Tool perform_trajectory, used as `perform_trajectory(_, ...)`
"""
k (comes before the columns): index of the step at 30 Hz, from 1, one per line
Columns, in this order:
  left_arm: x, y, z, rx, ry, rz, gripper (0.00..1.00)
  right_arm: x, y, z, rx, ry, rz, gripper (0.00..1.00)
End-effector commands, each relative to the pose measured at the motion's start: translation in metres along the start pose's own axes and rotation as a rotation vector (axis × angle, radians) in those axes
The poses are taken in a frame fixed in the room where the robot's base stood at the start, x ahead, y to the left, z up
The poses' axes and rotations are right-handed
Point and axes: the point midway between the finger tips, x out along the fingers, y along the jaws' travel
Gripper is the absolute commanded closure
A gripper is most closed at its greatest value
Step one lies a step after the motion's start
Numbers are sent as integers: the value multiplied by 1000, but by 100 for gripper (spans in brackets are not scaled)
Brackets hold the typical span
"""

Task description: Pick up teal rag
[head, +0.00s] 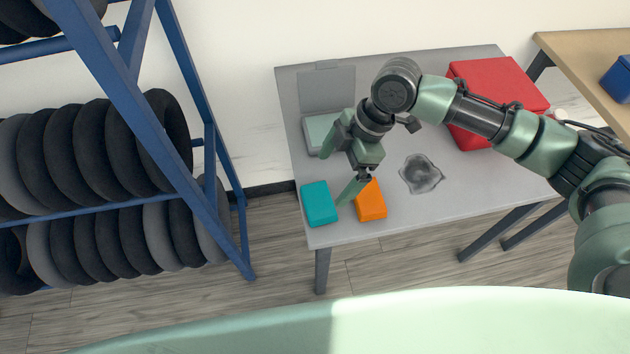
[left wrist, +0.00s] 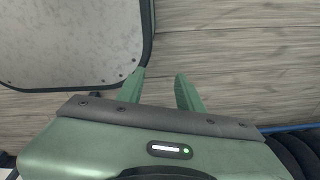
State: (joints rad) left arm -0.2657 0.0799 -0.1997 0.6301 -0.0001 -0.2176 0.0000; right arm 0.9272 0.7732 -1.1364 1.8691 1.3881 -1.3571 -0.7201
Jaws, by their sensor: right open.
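The teal rag (head: 319,205) lies folded into a flat block near the front left corner of the grey table (head: 440,215) in the head view. My right gripper (head: 333,181) is open and empty. It hangs above the table, its fingers just behind and to the right of the rag, with one fingertip close to the rag's right edge. I cannot tell whether that tip touches it. My left gripper shows in the left wrist view (left wrist: 160,73), open with nothing between its fingers. The teal rag is not in that view.
A crumpled grey cloth (head: 421,174), a red box (head: 492,85) and a grey open-lidded case (head: 326,90) are also on the table. A blue tire rack (head: 180,185) stands at left.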

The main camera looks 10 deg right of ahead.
Motion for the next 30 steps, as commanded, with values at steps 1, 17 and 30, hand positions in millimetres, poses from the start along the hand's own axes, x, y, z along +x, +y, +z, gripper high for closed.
perform_trajectory(1,-1,1,4,0,-5,1,64,4,-1,0,0,0,-4,0)
perform_trajectory(17,-19,7,40,0,-58,9,64,70,-4,-4,0,0,-2,0)
perform_trajectory(30,-18,5,27,0,-38,7,64,75,-4,-3,-1,0,0,42)
